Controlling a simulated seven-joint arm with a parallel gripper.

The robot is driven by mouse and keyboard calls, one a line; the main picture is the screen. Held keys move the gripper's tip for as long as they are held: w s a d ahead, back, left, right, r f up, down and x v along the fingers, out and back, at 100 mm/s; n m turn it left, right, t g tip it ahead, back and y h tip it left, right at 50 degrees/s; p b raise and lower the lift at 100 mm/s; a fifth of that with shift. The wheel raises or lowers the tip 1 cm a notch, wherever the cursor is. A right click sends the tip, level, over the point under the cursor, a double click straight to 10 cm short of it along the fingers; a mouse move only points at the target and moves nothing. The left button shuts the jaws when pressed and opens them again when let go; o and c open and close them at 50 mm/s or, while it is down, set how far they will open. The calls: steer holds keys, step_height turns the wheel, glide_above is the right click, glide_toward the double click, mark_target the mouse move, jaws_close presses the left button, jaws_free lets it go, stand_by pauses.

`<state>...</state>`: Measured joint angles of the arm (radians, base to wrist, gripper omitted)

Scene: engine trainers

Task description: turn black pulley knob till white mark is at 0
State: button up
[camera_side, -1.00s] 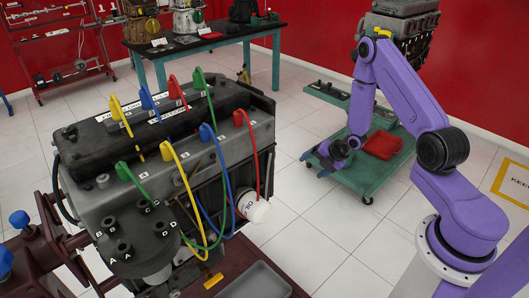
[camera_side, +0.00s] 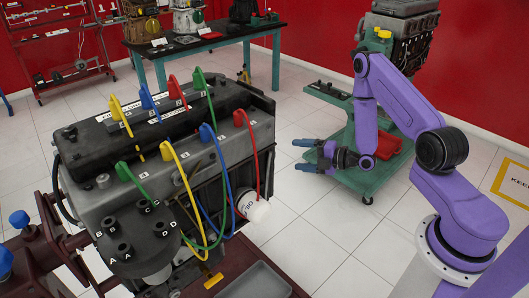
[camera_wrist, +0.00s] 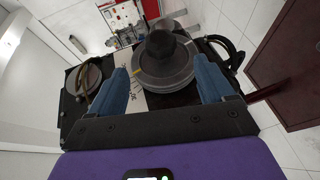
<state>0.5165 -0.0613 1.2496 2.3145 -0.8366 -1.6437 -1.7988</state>
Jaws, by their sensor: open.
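The black pulley knob (camera_wrist: 168,48) stands out from a round grey pulley (camera_wrist: 163,82) in the wrist view. A pale plate with small dark markings (camera_wrist: 132,88) lies behind the pulley on its left. My gripper (camera_wrist: 160,68) is open and empty, with one blue finger on each side of the pulley in the picture. In the side view my gripper (camera_side: 300,156) is in the air to the right of the engine (camera_side: 150,160), apart from it, fingers pointing left. The knob is hidden there.
A white oil filter (camera_side: 252,207) and coloured cables stick out on the engine's near right side. A green cart (camera_side: 365,180) with a red item stands behind my arm. The floor between engine and gripper is clear. A black looped part (camera_wrist: 228,50) sits right of the pulley.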

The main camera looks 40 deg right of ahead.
steer(key=x, duration=1.3)
steer(key=shift+w+a, duration=0.1)
steer(key=shift+w, duration=0.15)
steer(key=c, duration=1)
steer(key=shift+o, duration=0.2)
steer(key=shift+g, duration=0.3)
